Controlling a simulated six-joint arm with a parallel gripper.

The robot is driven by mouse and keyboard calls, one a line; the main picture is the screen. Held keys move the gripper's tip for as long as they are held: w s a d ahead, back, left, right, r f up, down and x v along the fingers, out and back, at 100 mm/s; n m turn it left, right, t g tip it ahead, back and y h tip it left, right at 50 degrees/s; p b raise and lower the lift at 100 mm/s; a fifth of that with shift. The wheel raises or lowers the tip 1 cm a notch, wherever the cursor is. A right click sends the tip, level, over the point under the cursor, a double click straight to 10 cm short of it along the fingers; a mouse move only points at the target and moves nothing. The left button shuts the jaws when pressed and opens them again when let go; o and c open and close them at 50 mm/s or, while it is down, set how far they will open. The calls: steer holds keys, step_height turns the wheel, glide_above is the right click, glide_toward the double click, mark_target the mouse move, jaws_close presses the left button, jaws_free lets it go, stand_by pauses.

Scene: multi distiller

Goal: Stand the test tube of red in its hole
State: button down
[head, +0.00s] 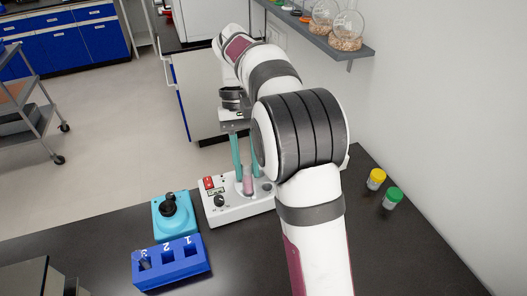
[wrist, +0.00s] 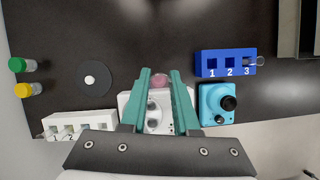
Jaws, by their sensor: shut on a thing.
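The test tube of red (head: 247,184) shows pinkish in the head view. My gripper (head: 247,174) has teal fingers and is shut on it above the white device. The tube looks about upright. In the wrist view the tube (wrist: 160,80) shows as a pink round end between the fingertips (wrist: 160,73). The white device (head: 222,212) has a red switch, a black knob and dark round holes on its top. I cannot tell whether the tube's lower end is in a hole or above it. My arm hides the device's right part in the head view.
A blue rack (head: 176,277) marked 1, 2, 3 holds a clear tube (wrist: 252,61) at 3. A turquoise device (head: 183,225) stands beside it. A white numbered rack (wrist: 90,119), a dark round plate (wrist: 78,80), and yellow-capped (head: 376,179) and green-capped (head: 392,198) jars stand apart.

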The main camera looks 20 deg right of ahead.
steer(key=m, duration=0.1)
steer(key=m+y, duration=0.1)
steer(key=shift+w+a+f+m, duration=0.15)
steer(key=shift+f+m, duration=0.1)
steer(key=shift+m, duration=0.05)
steer(key=w+d+f+m+t, duration=0.4)
steer(key=w+f+m, duration=0.2)
steer(key=m, duration=0.8)
steer(key=w+d+f+m+t, duration=0.4)
steer(key=w+f+m, duration=0.2)
steer(key=m, duration=0.8)
steer(key=shift+w+d+t, duration=0.25)
steer(key=shift+w+t, duration=0.15)
steer(key=shift+w, duration=0.9)
steer(key=shift+f, duration=2.25)
steer(key=c, duration=0.6)
jaws_free()
